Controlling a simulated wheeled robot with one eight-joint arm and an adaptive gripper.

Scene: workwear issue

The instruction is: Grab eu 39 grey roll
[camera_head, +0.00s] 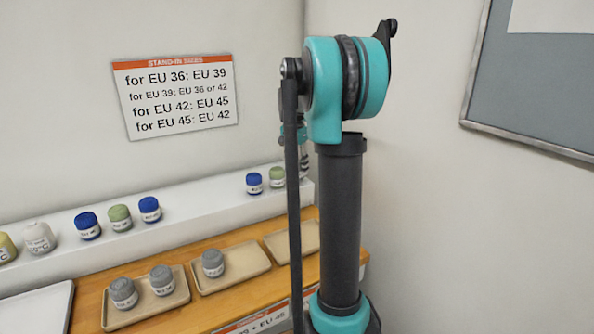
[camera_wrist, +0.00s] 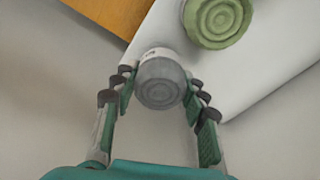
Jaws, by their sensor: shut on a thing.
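My gripper (camera_wrist: 164,84) is shut on a grey roll (camera_wrist: 161,84) in the wrist view, with its fingers on both sides of it. The held roll has a white label band whose print is too small to read. Three other grey rolls show in the head view: a left one (camera_head: 123,290) and another (camera_head: 161,277) on the left tray (camera_head: 178,299), and one (camera_head: 212,262) on the middle tray (camera_head: 240,279). Their size labels are not readable.
A white shelf (camera_head: 190,206) holds blue, green and white rolls; a green roll (camera_wrist: 217,20) is close to the held one. A third tray (camera_head: 281,247) looks empty where visible. A size sign (camera_head: 176,95) hangs on the wall. A wooden counter (camera_head: 90,297) lies in front.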

